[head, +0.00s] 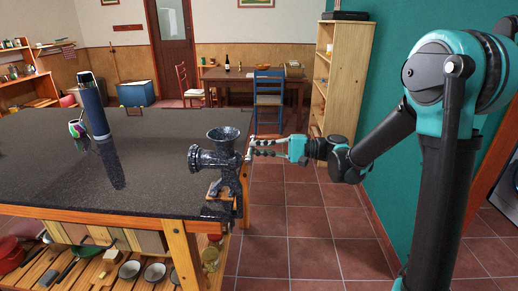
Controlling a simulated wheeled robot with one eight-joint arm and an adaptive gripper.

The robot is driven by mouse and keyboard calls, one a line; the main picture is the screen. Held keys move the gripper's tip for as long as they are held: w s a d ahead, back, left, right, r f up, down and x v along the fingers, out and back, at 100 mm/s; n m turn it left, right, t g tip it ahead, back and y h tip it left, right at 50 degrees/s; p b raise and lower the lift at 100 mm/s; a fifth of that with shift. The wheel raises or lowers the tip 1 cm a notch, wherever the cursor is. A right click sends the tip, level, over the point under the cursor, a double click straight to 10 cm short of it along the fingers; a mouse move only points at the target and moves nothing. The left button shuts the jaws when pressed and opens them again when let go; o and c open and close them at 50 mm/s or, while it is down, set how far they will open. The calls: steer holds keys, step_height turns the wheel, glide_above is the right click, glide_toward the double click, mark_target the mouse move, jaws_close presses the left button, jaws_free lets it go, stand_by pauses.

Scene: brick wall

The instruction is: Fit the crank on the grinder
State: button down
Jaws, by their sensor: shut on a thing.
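The grinder (226,158) is dark, speckled and glossy, with a funnel-shaped hopper on top and a round mouth facing left. It stands upright at the right front corner of the dark counter, clamped at its edge. My gripper (255,147) reaches in from the right, level with the grinder's body, with its fingertips close beside the grinder's right side. It is shut on the crank (249,151), of which only a small, thin part shows at the fingertips. The fingers hide the rest. I cannot tell whether the crank touches the grinder.
The dark counter (60,165) extends left from the grinder. A tall blue cylinder (95,112) and a colourful cup (78,132) stand on it. Bowls and pans sit on the slatted shelf below. A wooden bookcase (340,75) stands behind my arm. The tiled floor right of the counter is clear.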

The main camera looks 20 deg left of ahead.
steer(key=shift+a, duration=0.3)
stand_by(1.5)
steer(key=c, duration=1.5)
jaws_free()
steer(key=shift+s, duration=0.1)
steer(key=shift+c, duration=0.5)
steer(key=v, duration=0.6)
